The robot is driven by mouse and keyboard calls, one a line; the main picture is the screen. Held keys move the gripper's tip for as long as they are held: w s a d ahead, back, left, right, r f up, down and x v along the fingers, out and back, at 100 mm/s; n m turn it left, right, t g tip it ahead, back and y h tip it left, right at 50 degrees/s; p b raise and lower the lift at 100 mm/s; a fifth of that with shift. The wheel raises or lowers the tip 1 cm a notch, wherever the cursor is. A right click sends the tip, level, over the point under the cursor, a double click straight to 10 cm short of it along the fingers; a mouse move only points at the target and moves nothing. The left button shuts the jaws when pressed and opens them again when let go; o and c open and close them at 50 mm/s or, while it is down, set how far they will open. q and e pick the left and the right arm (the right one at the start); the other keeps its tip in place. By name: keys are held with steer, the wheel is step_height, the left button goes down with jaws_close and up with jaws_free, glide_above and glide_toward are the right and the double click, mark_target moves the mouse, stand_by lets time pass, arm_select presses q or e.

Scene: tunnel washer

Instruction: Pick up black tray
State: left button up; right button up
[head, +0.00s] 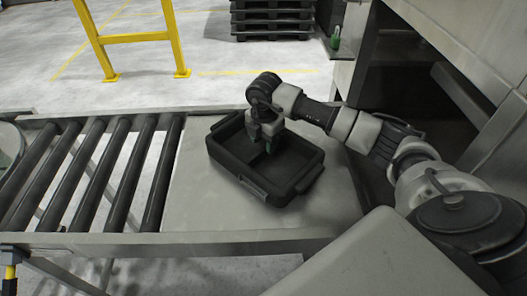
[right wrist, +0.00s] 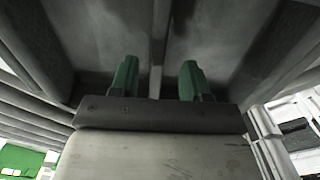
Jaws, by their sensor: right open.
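The black tray (head: 228,163) is rectangular and open-topped. It lies at an angle on the flat metal top (head: 189,205) at the end of the roller conveyor. A divider or ridge seems to cross its inside, and no load shows in it. Contact with the tray cannot be told. In the right wrist view the two green fingers (right wrist: 157,78) stand apart, with a thin pale strip between them against dark grey surfaces. My left gripper is not in view.
The roller conveyor (head: 77,180) runs to the left of the metal top. A machine housing (head: 440,60) rises close at the right, beside my right arm. A yellow barrier (head: 136,38) and stacked dark pallets (head: 272,20) stand on the floor behind.

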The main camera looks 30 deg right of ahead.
mark_target(263, 148)
step_height(263, 148, down, 4)
steer(key=shift+w+a+r+p, duration=0.1)
steer(key=shift+a+r+p, duration=0.1)
steer(key=shift+p, duration=0.5)
steer(key=shift+f, duration=0.25)
steer(key=shift+d+f, duration=0.1)
steer(key=shift+c, duration=0.3)
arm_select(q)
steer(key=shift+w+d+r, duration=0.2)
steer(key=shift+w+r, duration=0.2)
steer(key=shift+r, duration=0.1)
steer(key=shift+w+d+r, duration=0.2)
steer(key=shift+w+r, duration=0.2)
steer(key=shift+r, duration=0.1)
arm_select(e)
jaws_close()
